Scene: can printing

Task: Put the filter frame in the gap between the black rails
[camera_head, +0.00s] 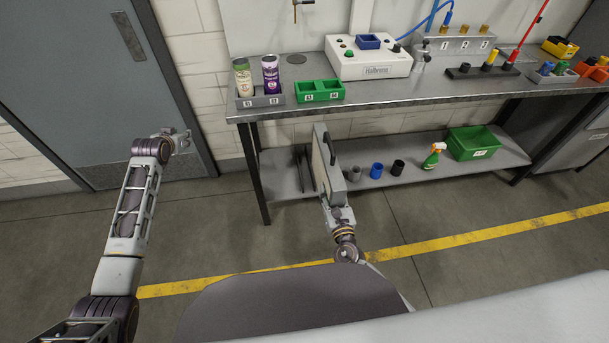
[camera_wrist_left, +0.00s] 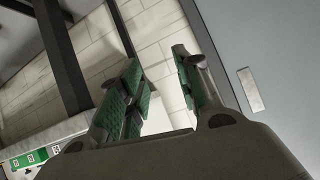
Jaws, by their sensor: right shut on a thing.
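The filter frame (camera_head: 322,160) is a flat light-grey panel with a dark handle on its right face. It stands upright at the front edge of the lower shelf, left of the shelf's middle. My right gripper (camera_head: 338,208) is shut on the frame near its lower end. The black rails (camera_head: 302,170) stand on the lower shelf just left of the frame and are partly hidden by it. I cannot tell whether the frame touches them. My left gripper (camera_head: 181,141) is away to the left, before the grey door; the left wrist view shows its green-padded fingers (camera_wrist_left: 160,95) apart and empty.
The lower shelf (camera_head: 425,178) holds several small cylinders (camera_head: 377,170), a spray bottle (camera_head: 433,155) and a green crate (camera_head: 473,142) to the right. The workbench top (camera_head: 420,90) overhangs it. A bench leg (camera_head: 254,172) stands left of the rails.

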